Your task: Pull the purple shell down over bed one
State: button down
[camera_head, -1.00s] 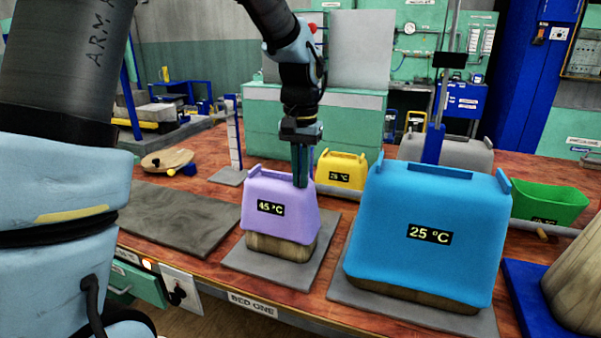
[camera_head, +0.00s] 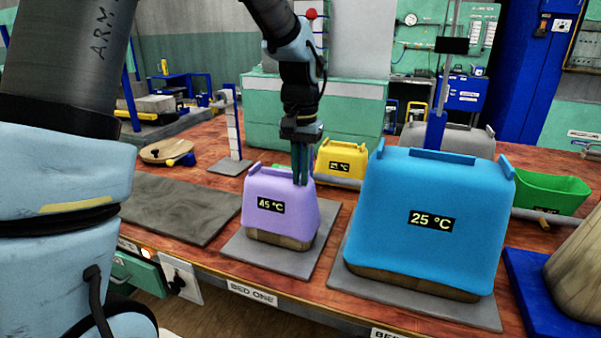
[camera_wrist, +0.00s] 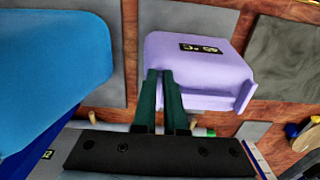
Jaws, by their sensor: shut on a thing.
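The purple shell (camera_head: 266,212) reads 45 °C and sits over a wooden block (camera_head: 277,239) on a grey plate, above the BED ONE label (camera_head: 252,293). Only a low strip of the wood shows below the shell's lower edge. My gripper (camera_head: 301,180) points down at the shell's right end, its dark green fingers shut on the shell's raised end tab. In the wrist view the fingers (camera_wrist: 162,75) reach to the edge of the purple shell (camera_wrist: 195,65); the gripped part is hidden between them.
A large blue shell (camera_head: 425,250) reading 25 °C stands close on the right. A yellow shell (camera_head: 340,162) and a green shell (camera_head: 550,190) lie behind. A bare grey plate (camera_head: 180,212) is on the left. A blue post (camera_head: 434,135) rises behind the blue shell.

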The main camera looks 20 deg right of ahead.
jog(key=shift+f, duration=0.45)
jog(key=c, duration=0.9)
grip_release()
